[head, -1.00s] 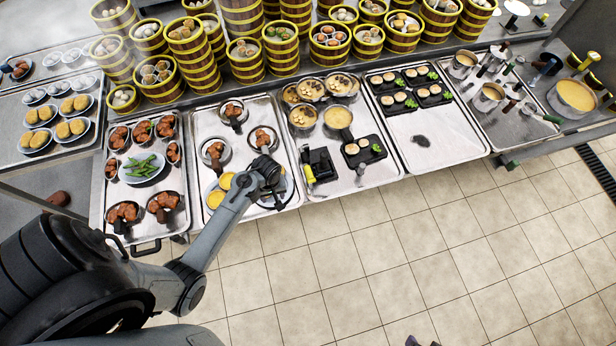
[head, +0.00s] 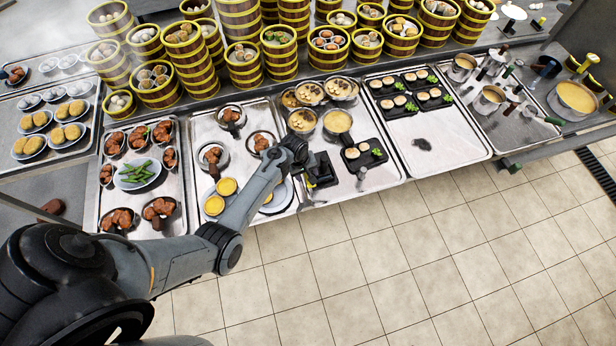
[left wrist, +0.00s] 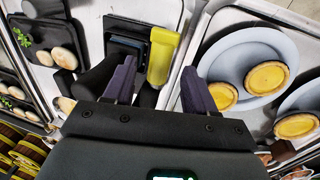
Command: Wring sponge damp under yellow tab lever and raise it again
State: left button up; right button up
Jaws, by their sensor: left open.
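The black press-like device (left wrist: 125,42) with the yellow tab lever (left wrist: 162,55) sits at the top middle of the left wrist view. In the head view the black device (head: 323,168) stands on a metal tray, partly hidden by my left arm. My left gripper (left wrist: 158,84) is open and empty, with its two dark fingers on either side of the lever's near end. I cannot tell whether they touch it. In the head view my left gripper (head: 303,165) is over the device's left side. I cannot make out a sponge. My right gripper is out of view.
A plate (left wrist: 238,48) with yellow tarts lies right of the lever in the left wrist view. A black board (head: 364,155) with buns lies right of the device, and bowls (head: 337,122) stand behind it. Tall steamer towers (head: 243,30) line the back.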

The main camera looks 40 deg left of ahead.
pick_arm(q)
jog(key=shift+w+d+f, duration=0.1)
jog(key=shift+w+f, duration=0.05)
jog(key=shift+f, duration=0.7)
jog(key=shift+w+d+f, duration=0.1)
jog(key=shift+f, duration=0.7)
jog(key=shift+r, duration=0.1)
grip_shut()
